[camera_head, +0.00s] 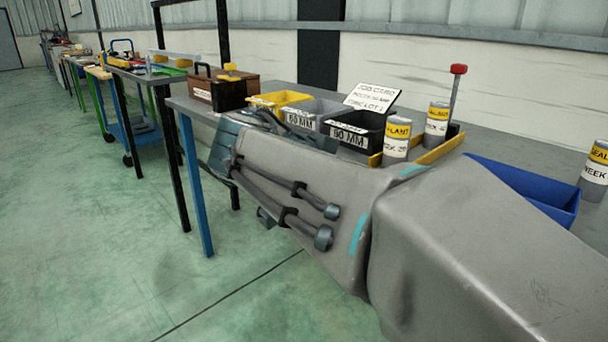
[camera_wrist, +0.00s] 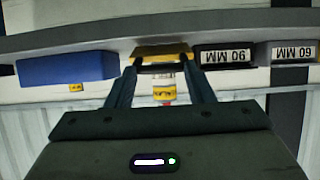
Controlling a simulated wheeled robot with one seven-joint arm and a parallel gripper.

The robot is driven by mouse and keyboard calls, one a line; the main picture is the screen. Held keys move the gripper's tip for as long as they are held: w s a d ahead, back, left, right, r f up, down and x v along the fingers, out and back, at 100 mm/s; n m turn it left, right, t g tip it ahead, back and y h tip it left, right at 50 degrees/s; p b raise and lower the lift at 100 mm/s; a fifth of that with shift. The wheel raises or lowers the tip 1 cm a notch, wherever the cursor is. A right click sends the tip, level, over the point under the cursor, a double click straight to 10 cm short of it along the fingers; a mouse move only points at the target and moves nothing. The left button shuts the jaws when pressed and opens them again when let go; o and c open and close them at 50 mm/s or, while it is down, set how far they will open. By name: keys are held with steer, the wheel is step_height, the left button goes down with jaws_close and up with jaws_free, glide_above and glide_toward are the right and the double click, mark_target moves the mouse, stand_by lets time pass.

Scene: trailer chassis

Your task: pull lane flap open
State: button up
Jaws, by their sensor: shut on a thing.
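The yellow flap (camera_wrist: 163,51) shows in the wrist view at the front of the can lane, between the tips of my gripper (camera_wrist: 162,66). My gripper is shut on it, with one dark finger at each side. In the head view, yellow edges (camera_head: 440,149) of this lane show beside the cans, partly behind my arm. A can with a yellow label (camera_wrist: 164,93) shows between my fingers, beyond the flap. How far the flap is open I cannot tell.
A black bin (camera_head: 356,131) and grey bin (camera_head: 316,112) stand left of the lane in the head view; a blue bin (camera_head: 530,188) stands right. Labelled cans (camera_head: 396,139) and a red-topped post (camera_head: 456,85) are close by. Floor (camera_head: 130,240) left of the bench is free.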

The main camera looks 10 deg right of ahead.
steer(key=shift+d+f, duration=0.2)
steer(key=shift+f, duration=0.4)
steer(key=shift+c, duration=0.5)
steer(key=shift+o, duration=0.7)
steer(key=shift+w+a+r, duration=0.1)
steer(key=shift+w+a, duration=0.05)
steer(key=o, duration=0.5)
steer(key=shift+s+r, duration=0.2)
steer(key=o, duration=0.7)
steer(key=shift+s+d+r, duration=0.2)
steer(key=shift+s+d, duration=0.2)
steer(key=shift+d, duration=0.15)
steer(key=shift+c, duration=0.2)
steer(key=shift+o, duration=1.2)
steer(key=shift+s+r, duration=0.15)
steer(key=shift+w+a+f, duration=0.35)
steer(key=shift+w+a, duration=0.05)
steer(key=shift+w, duration=0.15)
steer(key=c, duration=0.4)
steer(key=shift+o, duration=1)
steer(key=shift+s+d+r, duration=0.1)
steer(key=shift+s+d, duration=0.05)
steer(key=shift+s, duration=0.05)
